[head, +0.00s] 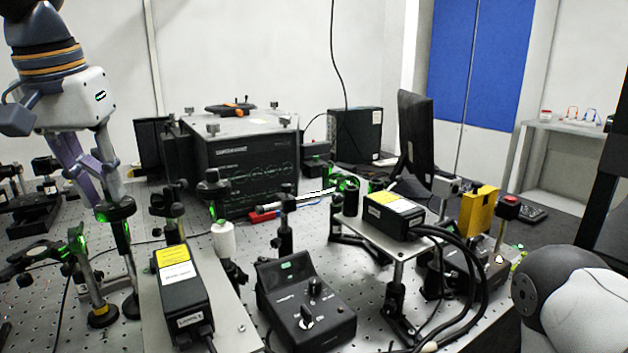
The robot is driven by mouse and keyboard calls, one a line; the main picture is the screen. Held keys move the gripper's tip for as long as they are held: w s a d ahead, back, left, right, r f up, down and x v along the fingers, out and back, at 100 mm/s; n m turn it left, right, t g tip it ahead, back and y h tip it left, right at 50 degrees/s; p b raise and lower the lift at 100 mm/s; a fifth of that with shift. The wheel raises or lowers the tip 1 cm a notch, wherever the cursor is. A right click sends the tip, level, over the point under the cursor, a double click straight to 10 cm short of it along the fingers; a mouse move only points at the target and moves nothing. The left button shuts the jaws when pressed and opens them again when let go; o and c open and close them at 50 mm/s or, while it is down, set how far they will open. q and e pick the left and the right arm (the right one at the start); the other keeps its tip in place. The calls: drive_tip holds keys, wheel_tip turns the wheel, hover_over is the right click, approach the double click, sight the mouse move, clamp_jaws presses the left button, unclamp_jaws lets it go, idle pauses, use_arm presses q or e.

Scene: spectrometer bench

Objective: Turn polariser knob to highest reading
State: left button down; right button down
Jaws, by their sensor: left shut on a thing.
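My left gripper (108,195) comes down from the upper left. Its fingers are closed at the top of a dark round post-mounted piece (117,211), which I take to be the polariser knob. Green light falls on this piece and its post. The fingers hide part of its top, and no angle mark is legible. A black meter box (305,303) with a pale dial and a small green display (289,265) stands at the front centre; the reading is too small to make out. My right gripper is out of view; only part of my right arm shows at lower right.
Black modules with yellow labels (183,287) (394,213) flank the meter. Several optic posts crowd around my left gripper. A large black instrument (243,165) stands behind, with a monitor (415,139) to its right. Cables (466,290) loop at the right.

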use_arm(q)
drive_tip(key=shift+a+r, duration=0.1)
drive_tip(key=shift+a, duration=0.2)
drive_tip(key=shift+a, duration=0.15)
idle(0.4)
drive_tip(key=shift+s+a, duration=0.1)
drive_tip(key=shift+s, duration=0.25)
drive_tip(key=w+v, duration=0.1)
drive_tip(key=v, duration=0.4)
drive_tip(key=shift+r, duration=0.55)
drive_tip(key=c, duration=2.3)
unclamp_jaws()
